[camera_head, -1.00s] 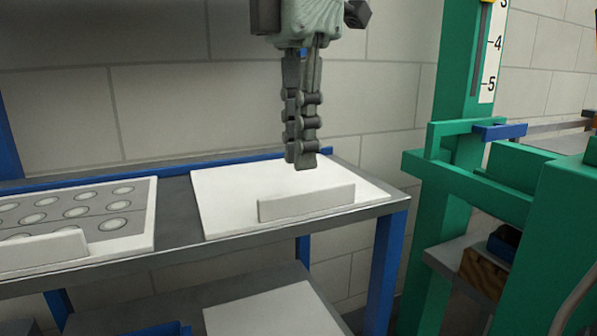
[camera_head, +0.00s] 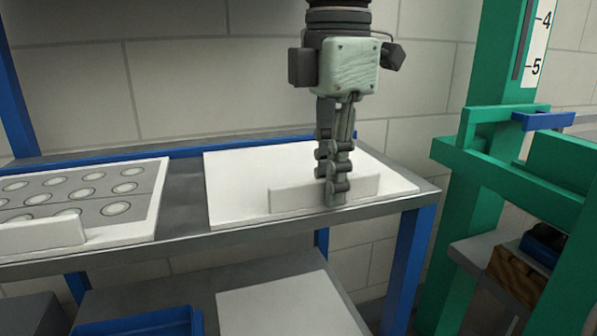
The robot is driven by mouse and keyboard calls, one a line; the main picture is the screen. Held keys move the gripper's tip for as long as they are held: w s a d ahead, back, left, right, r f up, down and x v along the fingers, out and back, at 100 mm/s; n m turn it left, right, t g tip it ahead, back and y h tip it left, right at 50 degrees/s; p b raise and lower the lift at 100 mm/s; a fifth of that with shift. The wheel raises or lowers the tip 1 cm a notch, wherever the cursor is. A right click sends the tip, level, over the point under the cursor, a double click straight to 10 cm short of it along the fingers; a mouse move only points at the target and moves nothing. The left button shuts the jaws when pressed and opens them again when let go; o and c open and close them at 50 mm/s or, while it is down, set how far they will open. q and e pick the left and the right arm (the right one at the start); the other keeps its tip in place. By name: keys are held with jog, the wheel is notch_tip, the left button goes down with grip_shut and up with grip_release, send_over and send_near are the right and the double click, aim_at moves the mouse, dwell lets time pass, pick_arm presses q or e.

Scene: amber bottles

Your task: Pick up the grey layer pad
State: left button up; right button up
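A plain pale pad (camera_head: 235,180) lies flat on the right of the metal shelf, with an upright tab (camera_head: 292,196) near its front edge. It looks off-white rather than clearly grey. My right gripper (camera_head: 335,194) points straight down at this tab, and its near finger covers part of the tab's right half. I see the fingers nearly edge-on, so whether they straddle or touch the tab is unclear. A grey sheet with pale rings (camera_head: 92,190) lies on the left with a white border and a similar front tab (camera_head: 45,233). My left gripper is out of view.
A green frame (camera_head: 468,190) with a scale stands right of the shelf. A blue post (camera_head: 408,265) supports the shelf's right end. Below are another pale board (camera_head: 285,308) and a blue bin (camera_head: 150,325). Bare metal shelf (camera_head: 183,200) separates the upper boards.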

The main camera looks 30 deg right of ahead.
jog(key=shift+c, duration=0.3)
grip_shut()
jog(key=shift+r, duration=0.1)
jog(key=shift+r, duration=0.25)
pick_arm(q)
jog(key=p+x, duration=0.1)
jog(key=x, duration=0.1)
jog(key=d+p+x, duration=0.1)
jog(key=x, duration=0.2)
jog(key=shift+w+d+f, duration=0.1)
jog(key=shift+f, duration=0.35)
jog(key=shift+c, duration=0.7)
pick_arm(e)
notch_tip(320, 180, up, 17)
jog(key=shift+r, duration=0.1)
